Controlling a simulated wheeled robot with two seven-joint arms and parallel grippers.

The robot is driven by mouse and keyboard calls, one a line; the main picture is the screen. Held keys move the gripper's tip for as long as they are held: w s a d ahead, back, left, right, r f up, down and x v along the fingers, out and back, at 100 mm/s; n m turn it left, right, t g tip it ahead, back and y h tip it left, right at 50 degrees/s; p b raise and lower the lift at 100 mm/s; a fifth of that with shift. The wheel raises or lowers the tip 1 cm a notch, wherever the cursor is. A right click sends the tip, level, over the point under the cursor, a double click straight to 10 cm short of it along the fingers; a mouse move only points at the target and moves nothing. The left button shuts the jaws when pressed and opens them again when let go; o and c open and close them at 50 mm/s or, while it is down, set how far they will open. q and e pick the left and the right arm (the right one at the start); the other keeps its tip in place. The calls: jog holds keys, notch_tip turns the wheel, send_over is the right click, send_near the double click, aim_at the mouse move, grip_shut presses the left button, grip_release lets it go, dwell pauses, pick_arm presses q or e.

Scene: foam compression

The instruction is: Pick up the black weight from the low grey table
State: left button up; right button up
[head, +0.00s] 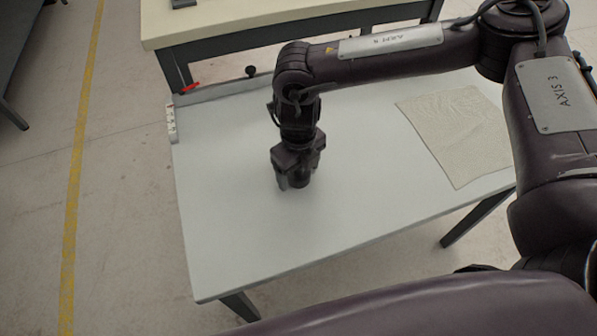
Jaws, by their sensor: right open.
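The low grey table (240,240) fills the middle of the head view. My right gripper (295,180) points straight down over its middle, with its jaws open. A dark, rounded shape, which looks like the black weight (300,181), shows between and just behind the fingers, low near the tabletop. The gripper hides much of it, and dark on dark makes its outline hard to read. I cannot tell whether the fingers touch it. My left gripper is not in view.
A beige mesh mat (457,135) lies on the table's right side. A higher cream-topped table (260,22) stands behind. A red item (190,88) and a small black knob (251,71) are at the back edge. A white strip (171,124) is on the left edge. The front tabletop is clear.

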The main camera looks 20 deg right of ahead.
jog(key=shift+c, duration=0.3)
jog(key=c, duration=1.4)
jog(key=shift+r, duration=0.1)
jog(key=shift+c, duration=0.2)
